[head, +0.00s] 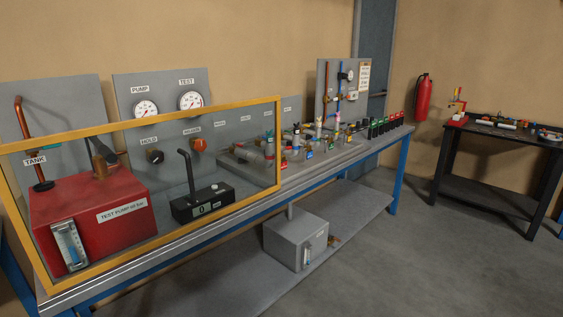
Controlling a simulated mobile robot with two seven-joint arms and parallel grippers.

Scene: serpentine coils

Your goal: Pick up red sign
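No thing clearly readable as a red sign stands out in the head view. A small upright red, yellow and white item (457,108) stands at the left end of the black table (487,132); its exact form is too small to tell. A tiny red tag (284,164) sits among the fittings on the long bench, also too small to read. Neither of my grippers is in view.
The long grey bench (350,150) with blue legs carries a red test pump (100,215) behind a yellow-framed clear screen (140,121). A grey box (296,238) sits on its lower shelf. A red extinguisher (423,97) hangs on the wall. Open floor lies at right front.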

